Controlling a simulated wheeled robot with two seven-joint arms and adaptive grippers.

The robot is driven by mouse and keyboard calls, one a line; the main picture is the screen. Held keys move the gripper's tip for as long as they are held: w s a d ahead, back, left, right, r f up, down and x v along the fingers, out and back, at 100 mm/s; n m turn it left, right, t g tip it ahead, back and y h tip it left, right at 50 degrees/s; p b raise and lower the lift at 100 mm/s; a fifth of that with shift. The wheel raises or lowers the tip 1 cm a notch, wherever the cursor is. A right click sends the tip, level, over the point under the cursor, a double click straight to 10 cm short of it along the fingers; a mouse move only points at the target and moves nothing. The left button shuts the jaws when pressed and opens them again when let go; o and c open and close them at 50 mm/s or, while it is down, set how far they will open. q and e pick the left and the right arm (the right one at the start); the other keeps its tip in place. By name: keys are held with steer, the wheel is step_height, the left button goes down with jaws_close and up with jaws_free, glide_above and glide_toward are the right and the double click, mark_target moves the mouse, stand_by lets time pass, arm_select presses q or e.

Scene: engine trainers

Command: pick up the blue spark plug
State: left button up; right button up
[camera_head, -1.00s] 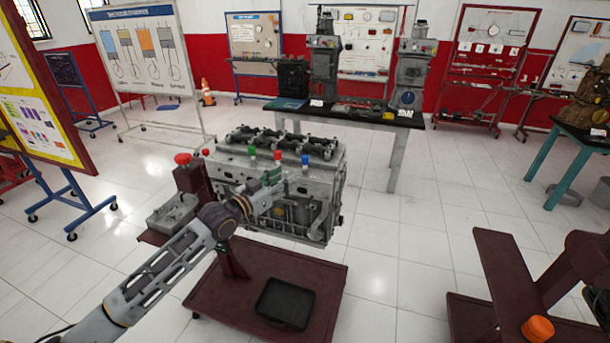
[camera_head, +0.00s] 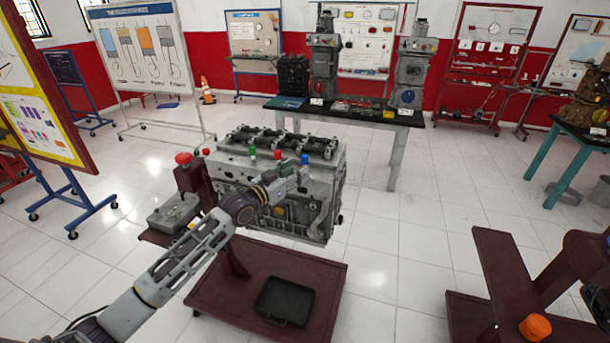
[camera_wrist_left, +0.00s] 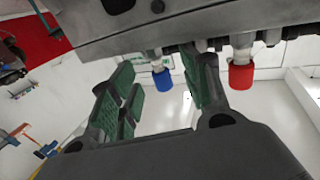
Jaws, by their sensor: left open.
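The blue spark plug (camera_head: 305,159) stands upright at the right end of a row of coloured plugs on the near side of the grey engine block (camera_head: 325,205). My left gripper (camera_head: 291,174) is just left of it and slightly lower, in front of the block. In the left wrist view the blue plug (camera_wrist_left: 163,80) appears between the two spread green-padded fingers of the gripper (camera_wrist_left: 158,98), toward their tips. The gripper is open and empty. I cannot tell whether a finger touches the plug. My right gripper is not in view.
A red plug (camera_head: 278,155) is close to the left gripper; in the wrist view this red plug (camera_wrist_left: 241,76) lies just outside the right finger. A green plug (camera_head: 252,153) stands farther left. A dark red stand (camera_head: 225,295) with a black tray (camera_head: 285,300) is below.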

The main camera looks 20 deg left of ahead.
arm_select(q)
steer(key=shift+p+x, duration=0.6)
steer(key=shift+x, duration=2)
steer(key=shift+s+d+r, duration=0.1)
steer(key=shift+d, duration=0.05)
jaws_close()
